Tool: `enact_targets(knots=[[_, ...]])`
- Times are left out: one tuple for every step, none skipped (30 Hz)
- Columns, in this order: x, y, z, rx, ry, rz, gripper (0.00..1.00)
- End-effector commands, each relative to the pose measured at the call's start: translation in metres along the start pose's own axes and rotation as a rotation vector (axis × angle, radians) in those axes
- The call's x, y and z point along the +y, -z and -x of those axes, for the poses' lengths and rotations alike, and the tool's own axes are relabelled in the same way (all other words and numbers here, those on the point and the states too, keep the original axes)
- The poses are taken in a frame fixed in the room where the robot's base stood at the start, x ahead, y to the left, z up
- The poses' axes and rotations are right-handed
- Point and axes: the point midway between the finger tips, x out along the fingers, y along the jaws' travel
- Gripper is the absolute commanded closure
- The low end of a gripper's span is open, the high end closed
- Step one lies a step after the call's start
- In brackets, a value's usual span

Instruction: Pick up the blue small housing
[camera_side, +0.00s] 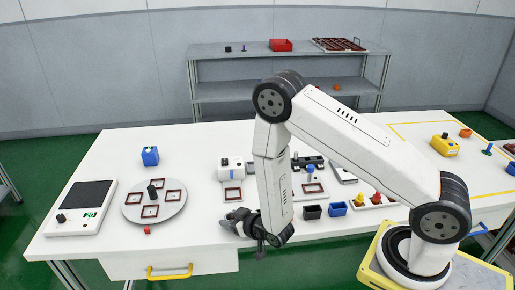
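A small blue open-topped box (337,209), which looks like the blue small housing, sits on the white table near its front edge. A similar black box (312,212) stands just to its left. Another blue block (150,156) with a dark spot on top stands alone at the back left of the table. My gripper (242,224) is dark and low at the table's front edge, left of the black box and apart from the blue box. Its fingers are small and partly hidden by the wrist, so I cannot tell their opening. I see nothing blue in it.
A round grey plate (171,216) with red-brown frames and a scale (81,207) stand at left. A white device (231,170) is behind my gripper. Red and yellow parts (376,198) stand right of the blue box. The table's back left is mostly clear.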

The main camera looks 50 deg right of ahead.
Motion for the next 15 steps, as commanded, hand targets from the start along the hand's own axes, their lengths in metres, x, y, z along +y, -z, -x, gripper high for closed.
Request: enact_targets(knots=[[0.0000, 0.0000, 0.0000, 0.000, 0.000, 0.000, 0.94], [0.0000, 0.0001, 0.0000, 0.000, 0.000, 0.000, 1.00], [0.0000, 0.0001, 0.0000, 0.000, 0.000, 0.000, 1.00], [0.0000, 0.0001, 0.0000, 0.000, 0.000, 0.000, 1.00], [0.0000, 0.0001, 0.0000, 0.000, 0.000, 0.000, 1.00], [0.0000, 0.0001, 0.0000, 0.000, 0.000, 0.000, 1.00], [-0.0001, 0.0001, 0.0000, 0.000, 0.000, 0.000, 1.00], [0.0000, 0.0002, 0.0000, 0.000, 0.000, 0.000, 1.00], [0.0000, 0.0004, 0.0001, 0.000, 0.000, 0.000, 1.00], [0.0000, 0.0007, 0.0002, 0.000, 0.000, 0.000, 1.00], [-0.0001, 0.0012, 0.0004, 0.001, 0.000, 0.000, 1.00], [0.0000, 0.0019, 0.0006, 0.001, 0.000, 0.000, 1.00], [-0.0001, 0.0027, 0.0009, 0.001, 0.000, 0.000, 1.00], [-0.0001, 0.0037, 0.0012, 0.001, 0.000, 0.000, 1.00], [-0.0001, 0.0053, 0.0017, 0.002, 0.000, 0.000, 1.00]])
